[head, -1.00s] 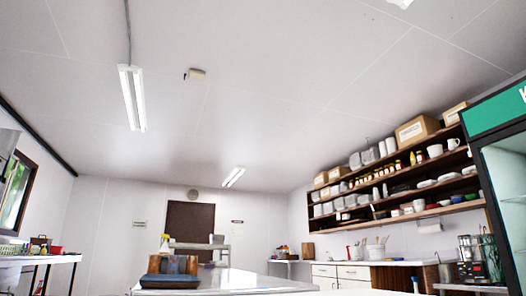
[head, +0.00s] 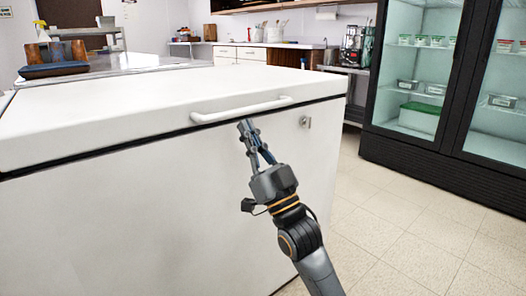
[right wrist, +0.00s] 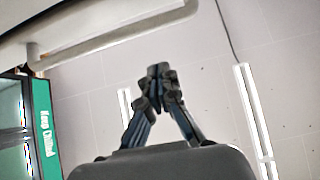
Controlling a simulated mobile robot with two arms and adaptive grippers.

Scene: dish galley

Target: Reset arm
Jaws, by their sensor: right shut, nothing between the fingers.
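My right gripper (head: 246,128) is in front of a white chest freezer, just below its lid handle. Its fingers are together with nothing between them. In the right wrist view the gripper (right wrist: 158,72) points upward, with its fingertips meeting. The white lid handle (head: 242,109) runs along the front edge of the freezer lid; it also shows in the right wrist view (right wrist: 110,37), above and to the left of the fingers. I cannot tell whether the fingers touch the freezer. My left gripper is not in view.
The chest freezer (head: 130,220) fills the left and middle, lid down. A black-framed glass-door fridge (head: 440,90) stands at the right. Tiled floor (head: 400,240) between them is clear. Behind is a counter (head: 150,66) with a brown and blue item (head: 52,62).

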